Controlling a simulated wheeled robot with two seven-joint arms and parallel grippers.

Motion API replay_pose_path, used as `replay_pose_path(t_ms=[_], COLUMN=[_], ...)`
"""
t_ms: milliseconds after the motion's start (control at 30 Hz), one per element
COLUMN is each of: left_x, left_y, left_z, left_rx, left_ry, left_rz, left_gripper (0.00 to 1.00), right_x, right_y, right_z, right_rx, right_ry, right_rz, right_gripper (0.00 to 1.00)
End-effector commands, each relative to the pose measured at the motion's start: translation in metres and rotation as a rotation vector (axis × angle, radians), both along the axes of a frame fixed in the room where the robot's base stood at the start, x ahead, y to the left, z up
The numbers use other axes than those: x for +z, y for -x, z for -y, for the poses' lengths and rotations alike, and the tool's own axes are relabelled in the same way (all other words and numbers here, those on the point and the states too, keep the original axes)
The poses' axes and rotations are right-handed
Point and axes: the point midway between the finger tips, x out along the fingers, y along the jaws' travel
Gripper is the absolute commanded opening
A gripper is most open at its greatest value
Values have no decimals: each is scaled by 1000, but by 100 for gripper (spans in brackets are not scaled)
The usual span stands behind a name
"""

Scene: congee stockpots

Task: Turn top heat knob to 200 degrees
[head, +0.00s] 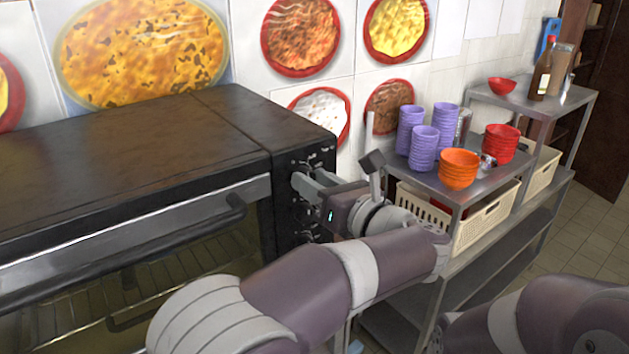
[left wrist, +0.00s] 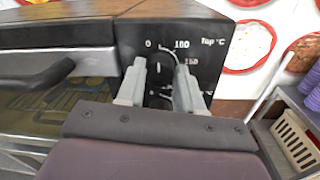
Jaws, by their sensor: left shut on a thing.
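The black oven (head: 170,150) has a control panel (head: 312,160) on its right side. In the left wrist view the panel (left wrist: 212,45) bears the print "Top °C" and a dial scale with 0 at the left and larger numbers to the right. The top heat knob (left wrist: 160,68) is dark, with a light mark pointing roughly upward. My left gripper (head: 302,184) is at the panel, its two fingers on either side of the knob and shut on it; they also show in the left wrist view (left wrist: 160,82). The fingers hide the knob in the head view. My right gripper is out of view.
The oven door handle (head: 190,232) lies left of the panel. A metal shelf (head: 480,182) stands to the right with purple bowls (head: 424,148), orange bowls (head: 459,168), red bowls (head: 501,142) and cream baskets (head: 487,222). My right arm shows at lower right.

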Motion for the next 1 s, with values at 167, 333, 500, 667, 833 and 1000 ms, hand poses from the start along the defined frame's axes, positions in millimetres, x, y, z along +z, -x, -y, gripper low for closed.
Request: replay_pose_path(t_ms=[167,333,500,667,833,1000], left_x=[0,-3,-6,-7,-5,-4], left_y=[0,0,0,-1,-1,-1], left_z=[-1,-1,-1,-1,-1,0], left_rx=[1,2,2,3,3,3], left_ry=[-2,-24,-93,-194,-325,-457], left_rz=[-1,-18,-67,-140,-236,-333], left_gripper=[6,6,6,6,6,6], right_x=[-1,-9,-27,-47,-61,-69], right_y=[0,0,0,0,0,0], right_z=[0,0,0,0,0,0], right_rx=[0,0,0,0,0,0], right_ry=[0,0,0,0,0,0], right_rz=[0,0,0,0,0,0], right_gripper=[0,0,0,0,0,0])
